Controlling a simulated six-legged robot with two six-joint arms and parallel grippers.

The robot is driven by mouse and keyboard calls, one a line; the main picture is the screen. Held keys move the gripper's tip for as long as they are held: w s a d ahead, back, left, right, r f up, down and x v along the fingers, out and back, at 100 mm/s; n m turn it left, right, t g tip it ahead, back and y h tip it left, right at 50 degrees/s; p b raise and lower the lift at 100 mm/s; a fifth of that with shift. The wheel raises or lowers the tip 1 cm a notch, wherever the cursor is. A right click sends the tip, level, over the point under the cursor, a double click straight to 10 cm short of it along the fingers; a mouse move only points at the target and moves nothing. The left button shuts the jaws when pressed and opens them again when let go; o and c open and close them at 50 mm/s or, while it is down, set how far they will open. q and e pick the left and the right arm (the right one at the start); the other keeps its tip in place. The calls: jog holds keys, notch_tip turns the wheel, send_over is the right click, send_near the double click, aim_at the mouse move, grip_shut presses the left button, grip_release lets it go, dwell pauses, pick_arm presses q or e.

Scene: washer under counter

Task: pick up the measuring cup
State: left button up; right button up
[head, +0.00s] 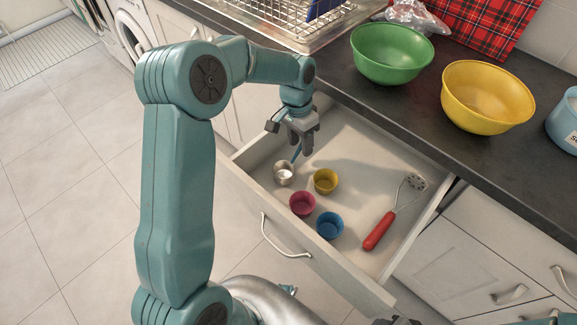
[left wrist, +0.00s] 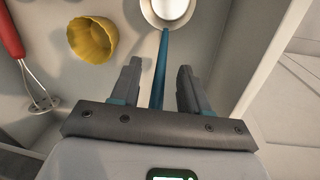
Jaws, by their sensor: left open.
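The measuring cup (head: 284,173) is a small metal cup with a thin blue handle. It stands in the open drawer near its left side, and it also shows at the top of the left wrist view (left wrist: 170,10). My left gripper (head: 301,148) is open above the drawer, just behind the cup. In the left wrist view the blue handle runs between the two spread fingers, with a gap on each side. The handle's near end is hidden by the gripper. A dark part at the bottom edge of the head view may be my right gripper (head: 396,321); its jaws cannot be made out.
The drawer (head: 342,262) also holds yellow (head: 326,181), pink (head: 302,203) and blue (head: 329,225) cups and a red-handled utensil (head: 379,230). A counter (head: 400,103) overhangs behind, with green (head: 391,53) and yellow (head: 487,97) bowls and a dish rack (head: 268,18).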

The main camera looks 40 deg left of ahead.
pick_arm(q)
jog(key=shift+w+d+f, duration=0.1)
jog(key=shift+d+f, duration=0.05)
jog(key=shift+f, duration=0.7)
grip_shut()
jog(key=shift+r, duration=0.1)
